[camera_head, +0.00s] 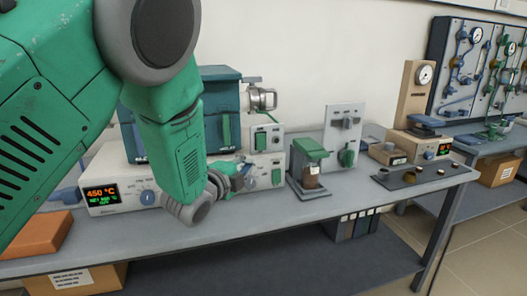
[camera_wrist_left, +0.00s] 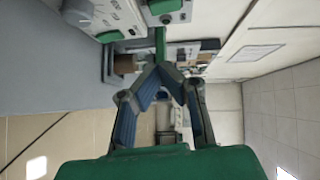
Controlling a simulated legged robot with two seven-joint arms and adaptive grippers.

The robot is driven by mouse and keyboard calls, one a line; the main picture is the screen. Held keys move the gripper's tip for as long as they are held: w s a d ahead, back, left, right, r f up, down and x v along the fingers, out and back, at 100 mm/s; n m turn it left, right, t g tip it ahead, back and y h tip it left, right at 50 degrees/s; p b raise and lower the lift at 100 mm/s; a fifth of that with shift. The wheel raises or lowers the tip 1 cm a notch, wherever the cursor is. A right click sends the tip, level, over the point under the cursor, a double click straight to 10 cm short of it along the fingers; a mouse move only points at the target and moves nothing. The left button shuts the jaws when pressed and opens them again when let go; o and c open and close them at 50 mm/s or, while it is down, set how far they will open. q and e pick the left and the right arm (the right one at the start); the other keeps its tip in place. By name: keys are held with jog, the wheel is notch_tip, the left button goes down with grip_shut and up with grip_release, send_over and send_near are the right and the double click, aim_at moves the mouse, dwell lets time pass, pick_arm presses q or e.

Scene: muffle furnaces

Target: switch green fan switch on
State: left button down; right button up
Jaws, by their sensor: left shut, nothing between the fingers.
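A white box (camera_head: 267,128) on the bench carries an upright green rocker-like part (camera_head: 261,141); I cannot read any label on it or tell its state. My left arm comes in from the left, and its gripper (camera_head: 238,177) is in front of the white boxes, below and left of that green part. In the left wrist view the fingers (camera_wrist_left: 160,70) are shut with nothing between them. A green bar (camera_wrist_left: 160,43) shows just beyond the tips; I cannot tell whether they touch. My right gripper is not in view.
A furnace controller with a lit display (camera_head: 102,194) stands left. A dark tray (camera_head: 412,176) lies near the bench's right end. The bench front (camera_head: 290,215) is clear.

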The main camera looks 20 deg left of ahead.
pick_arm(q)
jog(key=shift+w, duration=0.1)
jog(key=b, duration=0.2)
send_near(264, 148)
jog(key=w+d, duration=0.4)
jog(key=shift+w+a+f, duration=0.25)
jog(key=shift+w+a, duration=0.35)
jog(key=shift+w, duration=0.15)
jog(key=shift+w+a+f, duration=0.2)
jog(key=shift+w+a, duration=0.45)
jog(key=shift+w, duration=0.1)
